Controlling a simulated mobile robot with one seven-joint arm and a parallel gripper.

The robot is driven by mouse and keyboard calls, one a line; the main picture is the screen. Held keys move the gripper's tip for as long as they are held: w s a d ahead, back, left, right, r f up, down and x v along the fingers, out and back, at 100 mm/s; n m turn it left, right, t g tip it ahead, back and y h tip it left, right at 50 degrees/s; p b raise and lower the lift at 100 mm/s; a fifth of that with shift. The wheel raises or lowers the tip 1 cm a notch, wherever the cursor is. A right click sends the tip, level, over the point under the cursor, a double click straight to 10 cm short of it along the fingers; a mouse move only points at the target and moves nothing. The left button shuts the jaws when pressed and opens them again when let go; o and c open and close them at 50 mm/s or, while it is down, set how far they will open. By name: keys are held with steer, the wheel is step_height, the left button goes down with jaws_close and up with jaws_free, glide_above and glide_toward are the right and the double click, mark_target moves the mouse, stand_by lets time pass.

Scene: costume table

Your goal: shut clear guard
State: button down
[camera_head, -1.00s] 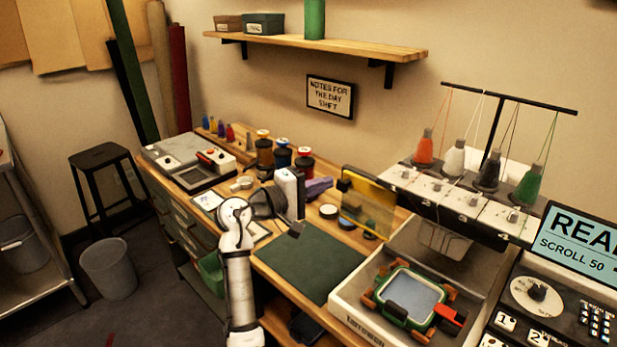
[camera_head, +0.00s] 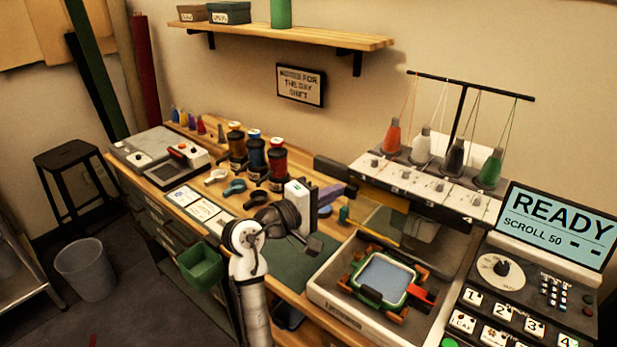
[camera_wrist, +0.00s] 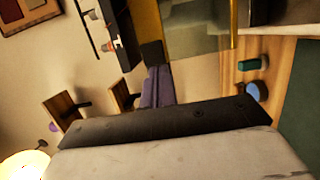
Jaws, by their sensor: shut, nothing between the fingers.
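The clear guard (camera_head: 384,222) is a yellow-tinted see-through panel at the left side of the embroidery machine (camera_head: 440,205). It stands out from the machine's head, away from the needle area. In the wrist view its panel (camera_wrist: 195,28) shows between yellow edges, with a dark block (camera_wrist: 152,52) at its near corner. My gripper (camera_head: 350,188) is shut and empty, its purple fingers pointing at the guard's left end. In the wrist view the fingertips (camera_wrist: 156,69) are close to the dark block; whether they touch it I cannot tell.
A green hoop (camera_head: 383,280) with orange clamps and a red tab lies in the machine's tray. A control panel reading READY (camera_head: 555,230) stands at right. Thread spools (camera_head: 255,158) and small parts occupy the bench left of my arm. A green mat (camera_head: 300,268) lies below my gripper.

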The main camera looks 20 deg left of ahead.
mark_target(374, 195)
steer(key=d, duration=0.2)
steer(key=s+d, duration=0.1)
steer(key=s+d+p, duration=0.1)
steer(key=d, duration=0.1)
steer(key=shift+d, duration=0.3)
steer(key=shift+d, duration=0.1)
